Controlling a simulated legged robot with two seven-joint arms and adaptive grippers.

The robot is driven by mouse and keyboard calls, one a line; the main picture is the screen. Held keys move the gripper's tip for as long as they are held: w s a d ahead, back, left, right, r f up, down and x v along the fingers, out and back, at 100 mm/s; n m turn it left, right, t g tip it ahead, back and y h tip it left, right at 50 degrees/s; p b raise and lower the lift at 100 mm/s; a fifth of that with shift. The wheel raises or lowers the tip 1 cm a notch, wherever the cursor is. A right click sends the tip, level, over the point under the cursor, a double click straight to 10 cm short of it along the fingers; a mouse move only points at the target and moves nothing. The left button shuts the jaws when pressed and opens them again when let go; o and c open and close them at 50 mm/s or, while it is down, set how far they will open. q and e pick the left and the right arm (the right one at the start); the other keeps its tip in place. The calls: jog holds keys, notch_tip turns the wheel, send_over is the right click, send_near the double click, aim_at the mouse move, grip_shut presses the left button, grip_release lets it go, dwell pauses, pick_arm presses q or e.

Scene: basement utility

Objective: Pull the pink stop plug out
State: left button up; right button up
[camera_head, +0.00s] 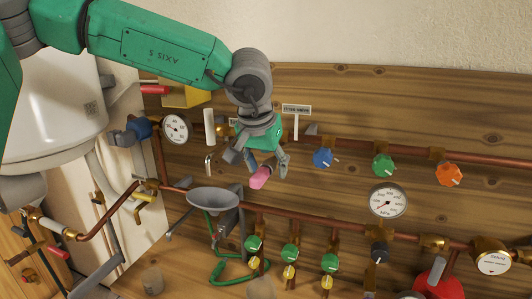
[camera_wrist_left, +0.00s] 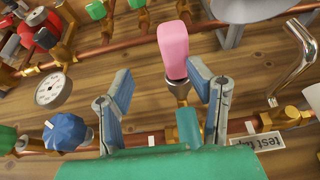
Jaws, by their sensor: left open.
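The pink stop plug (camera_head: 261,178) is at the wooden board, just under the tips of my left gripper in the head view. My left gripper (camera_head: 264,169) is open. In the left wrist view its fingers (camera_wrist_left: 161,84) stand on either side of the plug's stem, with gaps visible. The plug's pink body extends past the fingertips. My right gripper is in neither view.
A blue knob (camera_head: 323,158) is on the upper copper pipe right of the gripper. A grey funnel (camera_head: 214,199) is below left. A bent metal spout (camera_wrist_left: 297,65) stands close by in the wrist view. A pressure gauge (camera_head: 388,201) is further right.

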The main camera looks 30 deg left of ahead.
aim_at(256, 176)
pick_arm(q)
jog(key=a+f, duration=0.2)
jog(key=shift+a+f, duration=0.25)
jog(key=shift+a, duration=0.15)
jog(key=shift+w+a+f, duration=0.1)
jog(key=shift+w+a, duration=0.05)
jog(key=shift+w, duration=0.1)
jog(key=shift+d, duration=0.35)
jog(key=c, duration=0.7)
jog(key=shift+s+d+r, duration=0.15)
jog(key=shift+d+r, duration=0.1)
jog(key=shift+d, duration=0.15)
grip_shut()
jog(key=shift+d, duration=0.1)
jog(key=shift+s+a, duration=0.1)
jog(key=shift+a, duration=0.2)
jog(key=shift+s+d+p, duration=0.25)
jog(key=shift+s+p, duration=0.1)
jog(key=shift+s, duration=0.55)
jog(key=shift+s+d+p, duration=0.15)
jog(key=shift+s+p, duration=0.15)
jog(key=shift+s, duration=0.35)
jog(key=shift+s+d+p, duration=0.15)
jog(key=shift+s+p, duration=0.1)
jog(key=shift+s, duration=0.35)
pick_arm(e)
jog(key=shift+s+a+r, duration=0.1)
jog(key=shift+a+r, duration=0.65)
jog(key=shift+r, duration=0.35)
